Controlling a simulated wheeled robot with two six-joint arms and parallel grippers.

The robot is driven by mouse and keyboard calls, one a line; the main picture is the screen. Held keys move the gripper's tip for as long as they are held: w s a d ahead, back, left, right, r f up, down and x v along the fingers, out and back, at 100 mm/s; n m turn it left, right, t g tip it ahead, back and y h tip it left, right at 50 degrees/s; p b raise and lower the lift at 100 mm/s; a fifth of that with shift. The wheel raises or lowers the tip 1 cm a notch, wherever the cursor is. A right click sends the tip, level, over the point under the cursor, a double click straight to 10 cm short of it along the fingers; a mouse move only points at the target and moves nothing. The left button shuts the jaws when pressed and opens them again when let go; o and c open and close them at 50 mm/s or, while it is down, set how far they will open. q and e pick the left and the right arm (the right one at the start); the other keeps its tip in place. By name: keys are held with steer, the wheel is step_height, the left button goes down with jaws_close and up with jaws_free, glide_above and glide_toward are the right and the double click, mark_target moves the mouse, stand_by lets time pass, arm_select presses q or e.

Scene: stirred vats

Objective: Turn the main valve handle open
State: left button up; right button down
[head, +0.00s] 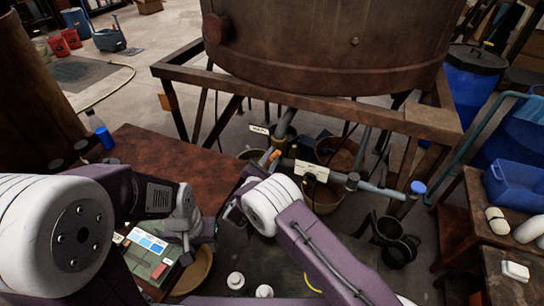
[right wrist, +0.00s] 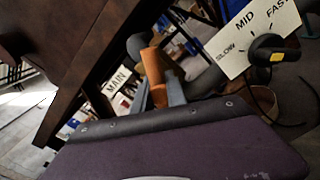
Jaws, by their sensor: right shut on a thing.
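The main valve handle is an orange lever (right wrist: 155,75) in the right wrist view, beside a white label reading MAIN (right wrist: 116,82). Its orange end (head: 275,155) also shows in the head view, by the pipework under the vat. My right gripper (right wrist: 163,98) is shut on the orange lever, its grey fingers at the lever's lower part. In the head view my white and purple right arm hides most of this gripper. My left gripper (head: 187,240) hangs over the cluttered table at lower left, away from the valve; its fingertips are not clear.
The big brown vat (head: 330,40) stands on a rusty frame (head: 310,103) above the pipes. A speed plate (right wrist: 247,38) with a black knob (right wrist: 272,48) is close at right in the wrist view. A blue bin (head: 515,187) stands on the right table.

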steer(key=shift+n, duration=0.3)
steer(key=n, duration=0.2)
steer(key=shift+n+b, duration=0.35)
steer(key=shift+n, duration=0.05)
steer(key=n, duration=0.3)
steer(key=shift+n, duration=0.3)
steer(key=n, duration=0.3)
steer(key=shift+n, duration=0.3)
steer(key=n, duration=0.4)
steer(key=shift+p, duration=0.35)
steer(key=c, duration=1.8)
jaws_free()
steer(key=shift+f+n, duration=0.1)
steer(key=shift+n, duration=1.6)
steer(key=shift+o, duration=0.4)
steer(key=shift+s, duration=0.1)
